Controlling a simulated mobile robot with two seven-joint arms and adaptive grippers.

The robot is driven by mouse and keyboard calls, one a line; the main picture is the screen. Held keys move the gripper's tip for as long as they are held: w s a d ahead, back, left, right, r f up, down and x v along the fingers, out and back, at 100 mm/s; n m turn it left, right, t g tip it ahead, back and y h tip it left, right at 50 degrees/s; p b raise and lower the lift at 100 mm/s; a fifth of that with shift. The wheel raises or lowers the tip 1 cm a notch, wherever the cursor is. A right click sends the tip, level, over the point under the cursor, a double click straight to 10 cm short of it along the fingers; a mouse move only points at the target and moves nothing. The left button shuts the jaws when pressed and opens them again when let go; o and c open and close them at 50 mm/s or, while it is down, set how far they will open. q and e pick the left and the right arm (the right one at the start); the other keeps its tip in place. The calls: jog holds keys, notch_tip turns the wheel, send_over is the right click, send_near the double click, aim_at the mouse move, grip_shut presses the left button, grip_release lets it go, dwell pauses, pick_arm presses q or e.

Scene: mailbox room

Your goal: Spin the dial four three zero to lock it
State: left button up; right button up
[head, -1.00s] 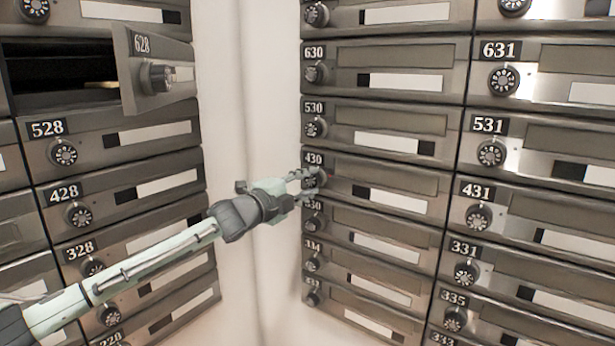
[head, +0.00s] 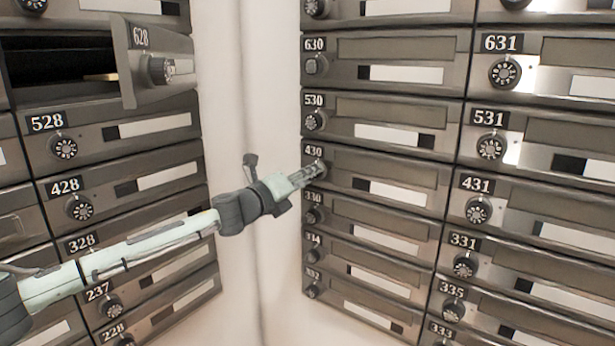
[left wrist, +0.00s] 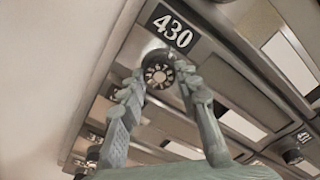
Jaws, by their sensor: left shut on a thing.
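The mailbox labelled 430 (head: 385,163) is in the left column of the right-hand bank in the head view. Its label (left wrist: 170,27) is sharp in the left wrist view. Its round black dial with pale marks (left wrist: 158,73) sits just below the label. My left gripper (head: 318,171) reaches the dial from the left. In the left wrist view its two fingers (left wrist: 160,82) stand on either side of the dial and are shut on it. In the head view the fingers partly hide the dial. My right gripper is not in view.
The door of mailbox 628 (head: 155,65) hangs open at the upper left. Closed mailboxes with similar dials surround 430, with 530 (head: 375,120) above and 431 (head: 540,200) to the right. A bare pale wall corner (head: 240,90) lies between the banks.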

pick_arm(q)
jog(key=shift+m, duration=0.5)
jog(key=o, duration=1.2)
jog(key=shift+c, duration=0.2)
jog(key=v, duration=1.2)
jog(key=shift+f, duration=0.1)
